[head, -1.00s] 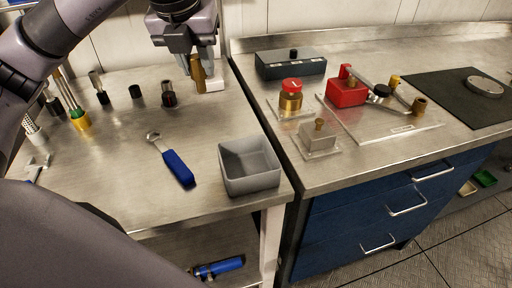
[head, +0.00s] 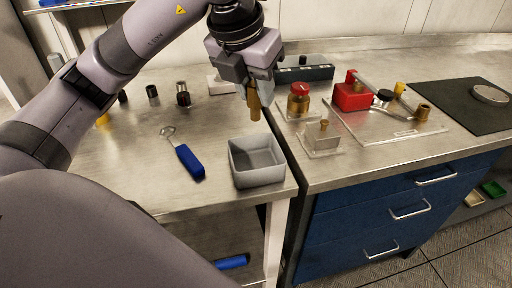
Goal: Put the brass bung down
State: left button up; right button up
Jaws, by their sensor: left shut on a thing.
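My left gripper (head: 250,88) is shut on the brass bung (head: 254,106), a small tapered brass-coloured piece that hangs below the fingers. In the head view it appears just behind and above the back right corner of the open grey bin (head: 235,170), near the gap between the two benches. The bung looks clear of the bench top and of the bin. The bin looks empty. My right gripper is out of view.
A blue-handled wrench (head: 189,161) lies left of the bin. Small dark-and-metal fittings (head: 183,97) stand behind it. The right bench holds a red-capped brass jar (head: 299,104), a small block with a brass knob (head: 322,141), a red device (head: 352,97) and a black mat (head: 458,101).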

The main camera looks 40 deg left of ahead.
aim_at(253, 118)
pick_arm(q)
notch_tip(253, 118, down, 8)
jog(key=shift+r+b, duration=0.25)
jog(key=shift+b, duration=0.35)
jog(key=shift+f, duration=2.1)
jog(key=shift+f+b, duration=0.2)
jog(key=shift+b, duration=0.15)
jog(key=o, duration=1)
jog(key=shift+r, duration=0.1)
